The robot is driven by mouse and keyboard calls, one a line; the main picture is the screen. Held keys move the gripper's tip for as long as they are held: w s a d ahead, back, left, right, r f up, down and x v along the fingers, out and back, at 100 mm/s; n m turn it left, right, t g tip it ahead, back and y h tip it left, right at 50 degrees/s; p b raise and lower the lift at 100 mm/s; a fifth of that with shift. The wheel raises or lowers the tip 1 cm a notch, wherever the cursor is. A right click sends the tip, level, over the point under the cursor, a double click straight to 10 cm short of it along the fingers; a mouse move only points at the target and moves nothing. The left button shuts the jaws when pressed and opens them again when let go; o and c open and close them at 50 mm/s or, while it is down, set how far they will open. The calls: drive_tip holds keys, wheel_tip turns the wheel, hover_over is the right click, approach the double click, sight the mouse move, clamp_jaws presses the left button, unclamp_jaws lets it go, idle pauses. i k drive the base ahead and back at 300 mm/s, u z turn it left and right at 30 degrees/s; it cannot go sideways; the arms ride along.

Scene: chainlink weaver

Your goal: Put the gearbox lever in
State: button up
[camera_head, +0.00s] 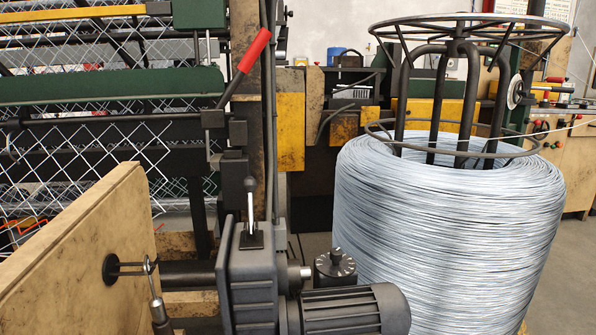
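The gearbox lever (251,212) is a short bright metal rod with a black knob on top. It stands nearly upright from a dark plate on top of the grey gearbox (251,280), at the lower middle of the head view. From this angle I cannot tell which position the lever is set to. Nothing touches the lever. My gripper is not in view.
A finned motor (355,310) sits right of the gearbox. A large wire coil (450,200) fills the right side. A wooden panel (75,255) stands at the lower left. A red-handled lever (254,52) rises above the gearbox, and chain-link mesh (90,160) hangs behind.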

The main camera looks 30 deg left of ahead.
sight(250, 184)
drive_tip(key=i, duration=1.6)
drive_tip(key=u, duration=1.75)
